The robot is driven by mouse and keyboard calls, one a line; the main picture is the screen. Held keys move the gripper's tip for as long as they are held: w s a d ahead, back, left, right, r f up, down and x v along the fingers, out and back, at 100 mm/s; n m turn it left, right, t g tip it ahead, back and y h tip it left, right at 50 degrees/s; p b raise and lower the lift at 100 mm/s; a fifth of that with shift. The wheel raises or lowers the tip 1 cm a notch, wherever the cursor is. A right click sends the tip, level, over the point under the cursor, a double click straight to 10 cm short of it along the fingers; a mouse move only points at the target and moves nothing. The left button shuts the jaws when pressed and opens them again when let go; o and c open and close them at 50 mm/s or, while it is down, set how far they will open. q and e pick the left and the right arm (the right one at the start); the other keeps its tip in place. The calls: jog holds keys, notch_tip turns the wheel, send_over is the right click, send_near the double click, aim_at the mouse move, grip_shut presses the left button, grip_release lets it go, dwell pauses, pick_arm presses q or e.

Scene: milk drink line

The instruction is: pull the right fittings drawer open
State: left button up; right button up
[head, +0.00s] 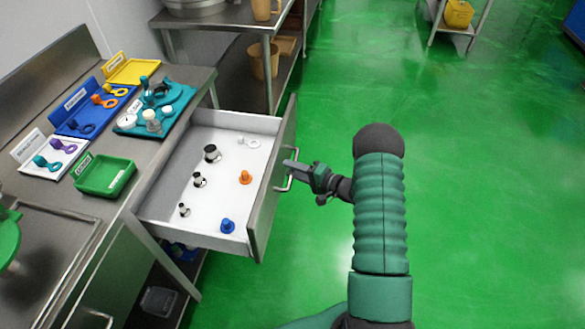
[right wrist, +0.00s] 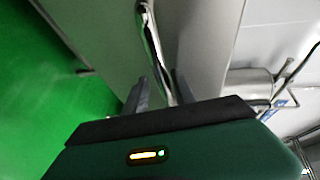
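The right fittings drawer (head: 158,207) stands pulled far out from under the steel counter. Its white inside holds several fittings: black-and-silver ones, an orange one (head: 245,177), a blue one (head: 227,226) and a white ring-ended one (head: 249,142). Its steel front carries a bar handle (head: 288,184), which also shows in the right wrist view (right wrist: 150,38). My right gripper (head: 291,168) is at this handle, its fingers on either side of the bar. In the right wrist view a gap shows between the left finger and the bar. My left gripper is not in view.
The counter holds a blue tray (head: 84,125), a green tray (head: 123,180), a white tray (head: 38,171), a yellow tray (head: 132,71) and a teal mat (head: 127,130) with parts. A steel shelf table (head: 200,23) stands behind the drawer.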

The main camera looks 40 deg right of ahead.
jog(key=shift+o, duration=0.2)
jog(key=shift+r, duration=0.2)
jog(key=p+v, duration=0.2)
jog(key=v, duration=1.4)
jog(key=shift+s+d, duration=0.2)
jog(key=shift+s, duration=0.15)
jog(key=shift+f, duration=0.15)
